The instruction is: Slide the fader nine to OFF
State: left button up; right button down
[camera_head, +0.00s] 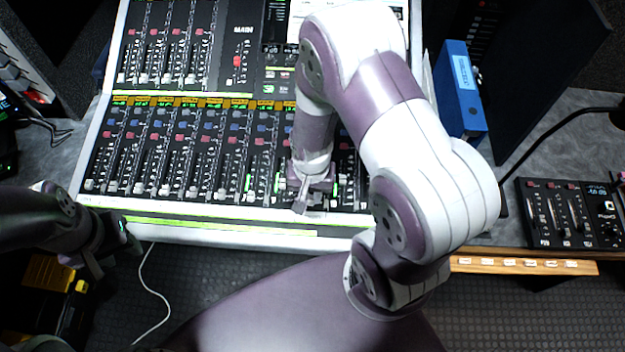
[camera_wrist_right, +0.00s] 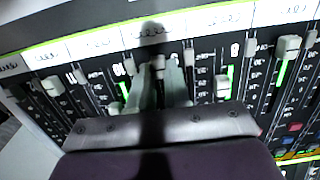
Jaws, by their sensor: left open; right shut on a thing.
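The mixing console (camera_head: 200,210) carries a row of channel faders along its near edge. My right gripper (camera_head: 305,203) is low over this near row, right of the row's middle. In the right wrist view its fingers (camera_wrist_right: 160,85) are closed around a small fader knob (camera_wrist_right: 157,62), near the white label strip at the console's front edge. An "8" shows to the right of the gripped fader; its own number is too small to read surely, but its place fits fader nine. The gripper partly hides the slot. My left gripper (camera_head: 95,258) is open and empty, left of the console's front corner.
Neighbouring fader knobs (camera_wrist_right: 222,86) and (camera_wrist_right: 53,86) stand close on both sides of my right fingers. A blue binder (camera_head: 460,90) stands right of the console. A smaller fader panel (camera_head: 565,215) lies at the far right. A white cable (camera_head: 150,285) hangs below the console front.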

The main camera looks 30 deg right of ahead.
jog(key=c, duration=1.1)
grip_release()
jog(key=shift+s+a+f, duration=0.1)
jog(key=shift+s, duration=0.1)
jog(key=shift+w, duration=0.1)
